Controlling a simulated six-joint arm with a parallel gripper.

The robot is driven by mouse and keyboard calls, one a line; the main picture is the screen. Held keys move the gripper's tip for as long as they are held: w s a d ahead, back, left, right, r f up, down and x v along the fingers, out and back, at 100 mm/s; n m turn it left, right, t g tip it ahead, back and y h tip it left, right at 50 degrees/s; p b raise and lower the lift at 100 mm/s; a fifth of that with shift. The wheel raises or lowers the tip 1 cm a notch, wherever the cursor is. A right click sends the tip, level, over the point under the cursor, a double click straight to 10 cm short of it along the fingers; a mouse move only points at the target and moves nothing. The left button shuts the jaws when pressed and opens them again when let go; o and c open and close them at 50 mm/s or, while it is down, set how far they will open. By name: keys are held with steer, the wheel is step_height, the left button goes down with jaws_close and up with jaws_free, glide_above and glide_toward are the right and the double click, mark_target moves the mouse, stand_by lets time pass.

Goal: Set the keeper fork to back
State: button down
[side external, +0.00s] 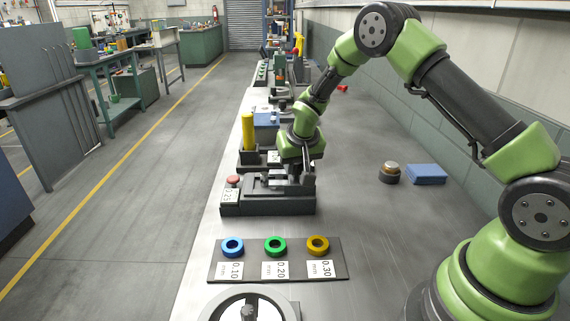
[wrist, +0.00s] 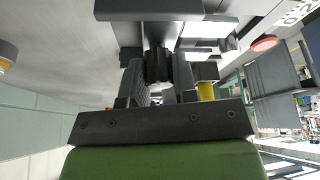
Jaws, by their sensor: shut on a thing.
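My gripper (side external: 302,172) reaches down onto a dark grey fixture (side external: 265,202) on the bench in the side external view. In the wrist view my gripper (wrist: 160,82) is shut on a small dark part (wrist: 158,64), which looks like the keeper fork. The fork's full shape and its front or back position are hard to make out, as the fingers and fixture hide much of it. The fixture has a red button (side external: 233,181) and a white label at its left end.
A dark plate with blue (side external: 232,254), green (side external: 275,255) and yellow rings (side external: 317,254) lies in front of the fixture. A yellow cylinder (side external: 248,132) stands behind it. A blue block (side external: 427,174) and a dark round part (side external: 389,178) lie to the right, with clear bench around them.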

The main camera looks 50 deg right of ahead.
steer(key=shift+s+d, duration=1.1)
steer(key=c, duration=0.9)
jaws_free()
steer(key=shift+r, duration=0.1)
steer(key=shift+a+r, duration=0.15)
steer(key=shift+r, duration=0.15)
steer(key=v, duration=0.9)
steer(key=shift+s+r, duration=0.15)
steer(key=shift+s, duration=0.05)
